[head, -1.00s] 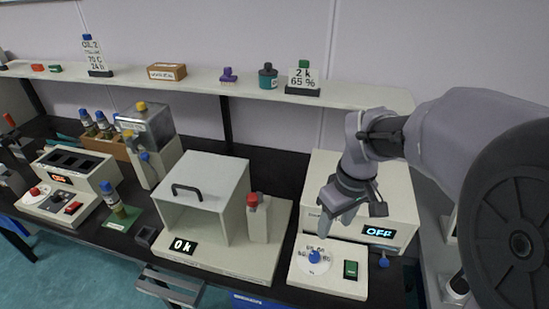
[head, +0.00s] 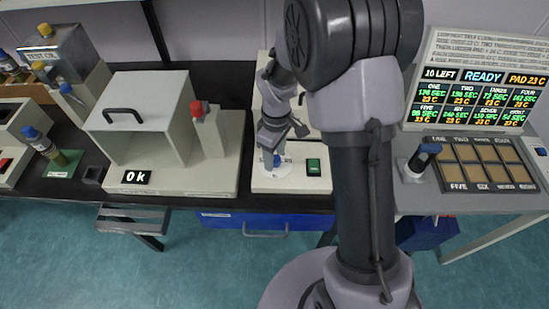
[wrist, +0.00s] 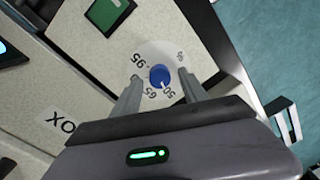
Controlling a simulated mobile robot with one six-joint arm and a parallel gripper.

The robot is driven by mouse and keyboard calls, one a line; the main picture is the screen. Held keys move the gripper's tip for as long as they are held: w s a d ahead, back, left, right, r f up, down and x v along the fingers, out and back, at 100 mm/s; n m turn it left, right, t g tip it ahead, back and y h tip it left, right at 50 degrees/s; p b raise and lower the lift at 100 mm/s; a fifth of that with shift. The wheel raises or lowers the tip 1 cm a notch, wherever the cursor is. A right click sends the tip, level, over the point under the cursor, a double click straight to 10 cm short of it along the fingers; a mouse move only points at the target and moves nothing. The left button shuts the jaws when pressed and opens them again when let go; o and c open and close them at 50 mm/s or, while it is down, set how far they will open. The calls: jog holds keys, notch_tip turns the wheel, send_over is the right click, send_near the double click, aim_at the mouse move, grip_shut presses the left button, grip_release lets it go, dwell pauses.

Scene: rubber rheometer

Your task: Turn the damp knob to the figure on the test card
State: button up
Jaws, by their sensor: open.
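The damp knob is a small blue knob (wrist: 160,76) on a white dial in the wrist view. Its figures include 50, 65 and 95; another is hard to read. Its pointer direction is too small to tell surely. In the head view the knob (head: 276,160) is partly hidden below my gripper (head: 275,150). In the wrist view my gripper (wrist: 159,78) is open, with its fingertips on either side of the knob; I cannot tell whether they touch it. The test card, reading 2 k and 65 %, shows only in the earlier head view, on the shelf.
A green switch (head: 313,167) is beside the dial on the same box and also shows in the wrist view (wrist: 110,12). A pad tray (head: 482,163) and a lit screen (head: 480,90) are at right.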

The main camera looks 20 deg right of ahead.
grip_shut()
jog(key=shift+m, duration=0.3)
jog(key=m, duration=0.4)
jog(key=shift+d+m+p, duration=0.1)
jog(key=shift+m+p, duration=0.2)
jog(key=shift+m, duration=2.2)
grip_release()
